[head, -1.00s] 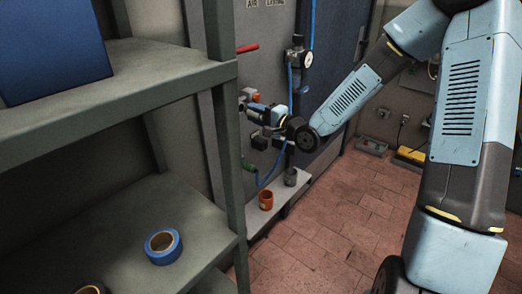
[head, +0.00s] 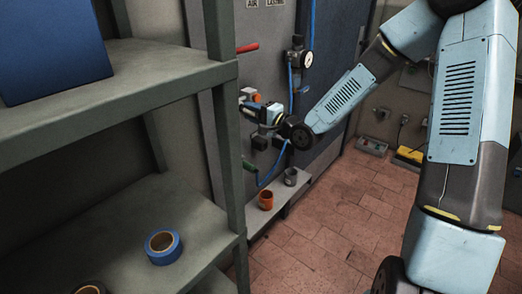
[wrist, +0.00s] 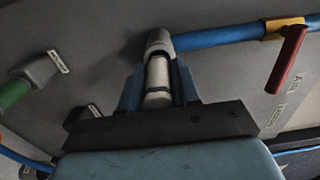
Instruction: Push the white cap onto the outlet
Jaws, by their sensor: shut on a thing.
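In the wrist view the white cap (wrist: 157,78) is a pale cylinder held between the two blue fingers of my gripper (wrist: 158,88). Its lower end is hidden by the dark gripper body. Its far end lines up with the grey outlet (wrist: 159,42), which joins a blue pipe. The two look in contact there, but I cannot tell how far the cap is on. In the head view my gripper (head: 254,108) is up against the wall fittings, and the cap is too small and covered to make out.
A red handle (wrist: 288,60) sits right of the outlet; a green hose fitting (wrist: 14,93) is at the left. In the head view a grey shelf (head: 120,85) with blue tape (head: 162,246) stands at near left. An orange cup (head: 266,199) and grey cup (head: 290,177) stand on a low ledge.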

